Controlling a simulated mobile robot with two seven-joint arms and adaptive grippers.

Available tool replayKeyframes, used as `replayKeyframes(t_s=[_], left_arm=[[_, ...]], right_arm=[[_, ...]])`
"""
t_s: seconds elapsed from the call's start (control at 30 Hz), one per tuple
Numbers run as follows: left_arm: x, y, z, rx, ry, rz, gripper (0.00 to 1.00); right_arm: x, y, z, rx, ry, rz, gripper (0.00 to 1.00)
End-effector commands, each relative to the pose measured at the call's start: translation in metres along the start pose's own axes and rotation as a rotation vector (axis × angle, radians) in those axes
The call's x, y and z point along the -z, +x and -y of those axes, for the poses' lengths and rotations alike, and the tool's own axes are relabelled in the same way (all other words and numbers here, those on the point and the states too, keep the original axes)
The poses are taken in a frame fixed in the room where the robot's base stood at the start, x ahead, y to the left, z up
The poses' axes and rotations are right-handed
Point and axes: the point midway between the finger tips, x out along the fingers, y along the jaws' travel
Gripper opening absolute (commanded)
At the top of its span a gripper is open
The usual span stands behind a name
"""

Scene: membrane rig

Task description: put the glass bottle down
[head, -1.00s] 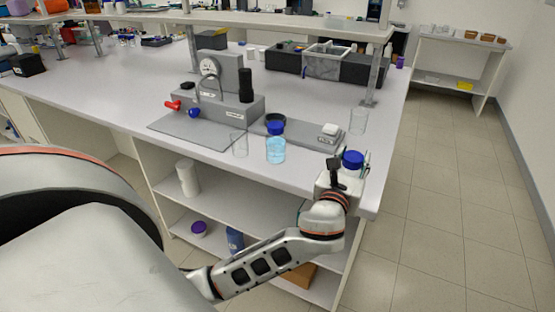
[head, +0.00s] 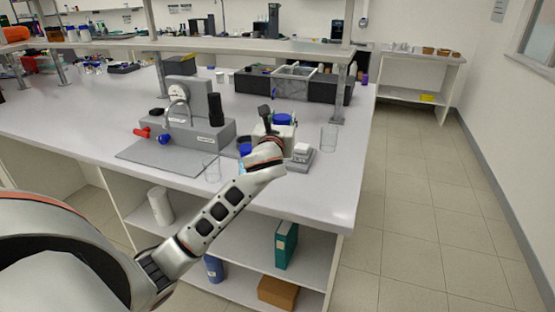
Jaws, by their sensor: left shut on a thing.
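My left gripper (head: 274,134) reaches in from the lower left over the bench and is shut on a glass bottle. Only the bottle's blue cap (head: 283,119) shows clearly; the gripper hides most of its body, and I cannot tell whether its base touches anything. A second blue-capped bottle (head: 245,149) stands on the bench just left of the gripper, mostly hidden by my arm. My right gripper is not in view.
A grey scale (head: 301,157) is right of the gripper, with a clear beaker (head: 328,137) beyond it. Another beaker (head: 212,168) stands near the front edge. The membrane rig (head: 190,124) is at the left. The bench top (head: 325,190) is clear at the front right.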

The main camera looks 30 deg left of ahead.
Motion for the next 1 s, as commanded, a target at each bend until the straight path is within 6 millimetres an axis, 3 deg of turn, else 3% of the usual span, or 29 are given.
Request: replayKeyframes(t_s=[0.1,0.3,0.53,0.8,1.0], left_arm=[[0.033,0.000,0.000,0.000,0.002,-0.003,0.09],[0.070,-0.001,0.000,0.000,0.001,-0.001,0.09],[0.087,0.000,0.000,0.000,0.000,0.001,0.09],[0.121,0.000,0.000,0.000,0.000,0.001,0.09],[0.123,0.000,0.000,0.000,0.000,0.003,0.09]], right_arm=[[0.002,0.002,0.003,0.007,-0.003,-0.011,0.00],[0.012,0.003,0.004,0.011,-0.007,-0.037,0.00],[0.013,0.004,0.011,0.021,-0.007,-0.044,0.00],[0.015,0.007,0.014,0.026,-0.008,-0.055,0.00],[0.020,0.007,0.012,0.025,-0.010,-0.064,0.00]])
